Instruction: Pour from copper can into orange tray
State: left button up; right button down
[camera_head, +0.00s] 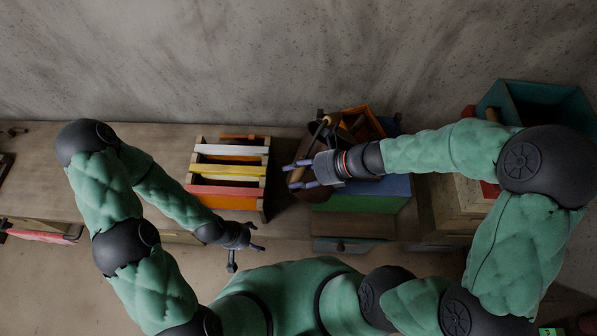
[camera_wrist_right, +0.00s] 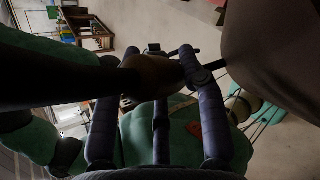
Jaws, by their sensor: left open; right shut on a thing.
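The copper can (camera_head: 307,148) is a dark brown shape in the head view, partly hidden behind my right gripper (camera_head: 294,175). A large brown surface in the right wrist view (camera_wrist_right: 278,50) seems to be its body. My right gripper is shut on a dark brown part of the can (camera_wrist_right: 150,74) between its fingers; the can's tilt is unclear. The orange tray (camera_head: 372,120) is just right of the can at the back of the bench, partly covered by my right forearm. My left gripper (camera_head: 248,258) is open and empty in front of the bench.
A wooden rack with white, yellow and red slats (camera_head: 229,170) stands left of the can. A blue and green box (camera_head: 372,201) lies under my right wrist. A teal bin (camera_head: 540,103) stands at the far right. The bench left of the rack is mostly clear.

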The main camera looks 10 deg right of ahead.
jog(key=shift+w+a+f+b, duration=0.2)
jog(key=shift+a+f+b, duration=0.25)
jog(key=shift+f+b, duration=0.25)
dwell(0.5)
jog(key=shift+g+y, duration=0.3)
jog(key=shift+y, duration=0.2)
jog(key=shift+w+d+r+p, duration=0.25)
jog(key=shift+r+p, duration=0.45)
jog(key=shift+p, duration=0.2)
jog(key=shift+w+d+r+p, duration=0.1)
jog(key=shift+w+r+p, duration=0.1)
jog(key=shift+r+p, duration=0.6)
jog(key=shift+w+d+r+p, duration=0.25)
jog(key=shift+r+p, duration=0.3)
jog(key=shift+p, duration=0.5)
dwell(3.5)
